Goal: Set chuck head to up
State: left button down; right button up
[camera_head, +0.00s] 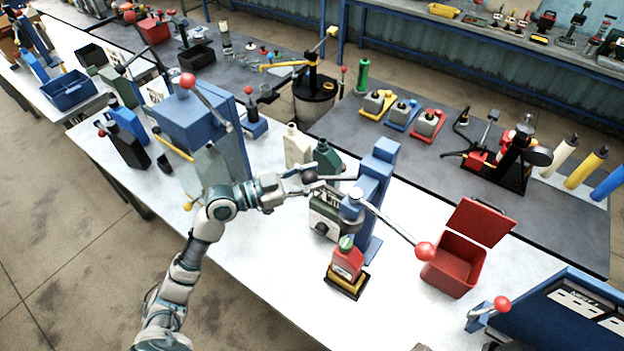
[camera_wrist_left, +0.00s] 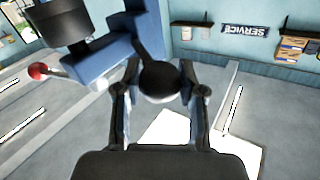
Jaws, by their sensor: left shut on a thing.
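The blue capping press (camera_head: 377,180) stands on the white bench, and its blue arm also shows in the left wrist view (camera_wrist_left: 125,35). Its grey chuck head (camera_head: 351,212) is above a red bottle (camera_head: 347,262) with a green cap; I cannot tell if they touch. The bottle stands upright in a yellow and black holder (camera_head: 347,284). My left gripper (camera_head: 300,181) is shut on a black ball knob (camera_wrist_left: 160,80) at the press's left side. A lever with a red ball (camera_head: 425,252) slopes down to the right. My right gripper is not in view.
A control box with a dial (camera_head: 325,220) stands behind the bottle. An open red bin (camera_head: 455,265) is at the right. Cream (camera_head: 297,147) and green (camera_head: 327,157) bottles stand behind my left gripper. The bench front left of the holder is clear.

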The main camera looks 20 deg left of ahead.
pick_arm(q)
jog(key=shift+a+r, duration=0.1)
jog(key=shift+r, duration=0.25)
jog(key=c, duration=0.7)
grip_release()
jog(key=shift+s+a+f, duration=0.1)
jog(key=shift+s+a, duration=0.05)
jog(key=shift+a+f, duration=0.1)
jog(key=shift+a, duration=0.1)
jog(key=shift+s+a+f, duration=0.1)
jog(key=shift+a, duration=0.15)
jog(key=v, duration=1.1)
jog(key=shift+s+a, duration=0.15)
